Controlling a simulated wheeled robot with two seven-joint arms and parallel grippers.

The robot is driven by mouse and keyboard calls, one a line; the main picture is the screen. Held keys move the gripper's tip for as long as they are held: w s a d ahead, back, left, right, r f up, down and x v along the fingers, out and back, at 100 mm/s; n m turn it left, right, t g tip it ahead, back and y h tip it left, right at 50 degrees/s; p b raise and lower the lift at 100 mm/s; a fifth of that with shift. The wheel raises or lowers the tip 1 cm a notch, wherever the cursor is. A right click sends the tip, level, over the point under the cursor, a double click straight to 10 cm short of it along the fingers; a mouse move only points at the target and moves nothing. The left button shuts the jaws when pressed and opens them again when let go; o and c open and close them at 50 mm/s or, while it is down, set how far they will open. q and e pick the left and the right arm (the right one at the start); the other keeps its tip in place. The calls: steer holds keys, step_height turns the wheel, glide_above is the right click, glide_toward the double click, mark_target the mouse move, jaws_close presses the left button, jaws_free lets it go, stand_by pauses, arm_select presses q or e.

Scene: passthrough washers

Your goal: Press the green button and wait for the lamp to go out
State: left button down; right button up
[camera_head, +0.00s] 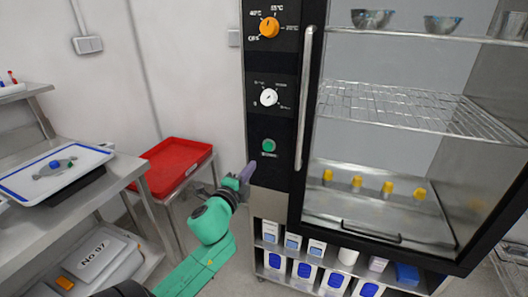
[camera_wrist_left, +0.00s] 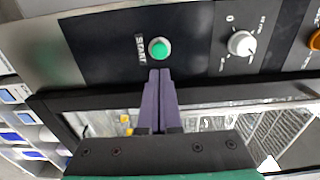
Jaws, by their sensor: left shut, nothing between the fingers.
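The green button (camera_head: 268,145) is on the black control panel (camera_head: 270,118) of the tall cabinet. In the left wrist view the green button (camera_wrist_left: 159,47) sits beside the word START, just above the fingertips in the picture. My left gripper (camera_head: 248,172) is shut and empty, left of and slightly below the button in the head view. Its purple fingers (camera_wrist_left: 160,72) point toward the panel; I cannot tell the exact gap, and no contact with the button shows. I cannot make out a separate lamp. My right gripper is not in view.
Above the button are a white knob (camera_head: 268,97) and an orange knob (camera_head: 269,27). A vertical door handle (camera_head: 305,95) stands right of the panel. The glass-fronted cabinet holds yellow-topped items (camera_head: 357,183). A red tray (camera_head: 175,165) and a steel table (camera_head: 100,190) are at left.

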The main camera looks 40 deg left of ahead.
mark_target(267, 147)
arm_select(q)
steer(key=p+x, duration=0.1)
steer(key=x, duration=0.9)
steer(key=shift+a+f, duration=0.1)
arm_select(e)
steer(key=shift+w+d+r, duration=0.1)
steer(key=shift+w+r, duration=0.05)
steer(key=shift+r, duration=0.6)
